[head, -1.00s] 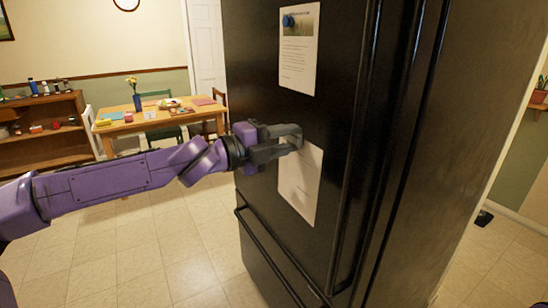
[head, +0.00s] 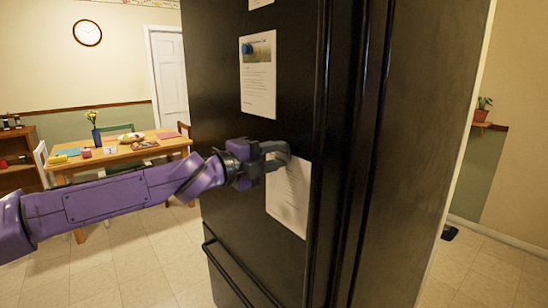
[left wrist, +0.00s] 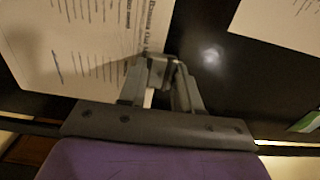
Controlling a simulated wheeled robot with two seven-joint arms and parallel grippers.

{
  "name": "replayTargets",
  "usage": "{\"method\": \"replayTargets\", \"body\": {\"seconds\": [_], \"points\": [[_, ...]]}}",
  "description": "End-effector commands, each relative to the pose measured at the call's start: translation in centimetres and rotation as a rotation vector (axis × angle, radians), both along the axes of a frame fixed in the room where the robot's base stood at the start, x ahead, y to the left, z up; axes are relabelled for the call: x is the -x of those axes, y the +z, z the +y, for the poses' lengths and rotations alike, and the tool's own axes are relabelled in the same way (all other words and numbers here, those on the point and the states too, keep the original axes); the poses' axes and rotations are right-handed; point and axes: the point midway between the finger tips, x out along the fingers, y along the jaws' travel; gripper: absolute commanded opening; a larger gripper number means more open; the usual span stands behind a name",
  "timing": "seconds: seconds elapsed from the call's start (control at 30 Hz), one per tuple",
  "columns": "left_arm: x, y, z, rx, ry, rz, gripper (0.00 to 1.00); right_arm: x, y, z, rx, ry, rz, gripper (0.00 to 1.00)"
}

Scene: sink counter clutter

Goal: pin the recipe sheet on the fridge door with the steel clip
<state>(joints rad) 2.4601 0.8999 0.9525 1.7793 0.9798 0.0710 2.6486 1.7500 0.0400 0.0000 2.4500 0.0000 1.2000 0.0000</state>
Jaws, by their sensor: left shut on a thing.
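The recipe sheet (head: 288,205), white with printed lines, lies against the black fridge door (head: 222,130). It also fills the upper left of the left wrist view (left wrist: 75,45). My left gripper (head: 284,153) is at the sheet's top edge, close to the door. In the left wrist view its fingertips (left wrist: 161,62) are close together over that edge. It is shut on a small grey piece, which I take to be the steel clip; the fingers hide most of it. I cannot tell whether the clip bears on the paper. My right gripper is not in view.
The fridge handles stand out right of the sheets, and a drawer bar (head: 235,275) below. A dining table (head: 125,152) stands well back at left.

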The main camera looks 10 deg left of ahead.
Motion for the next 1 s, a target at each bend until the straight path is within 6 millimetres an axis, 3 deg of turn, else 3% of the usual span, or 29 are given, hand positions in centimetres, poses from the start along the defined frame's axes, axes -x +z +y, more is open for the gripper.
{"method": "replayTargets", "body": {"seconds": [1.0], "points": [[-0.85,0.02,-0.64,-0.001,0.001,-0.001,0.04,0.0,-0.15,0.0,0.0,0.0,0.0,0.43]]}}
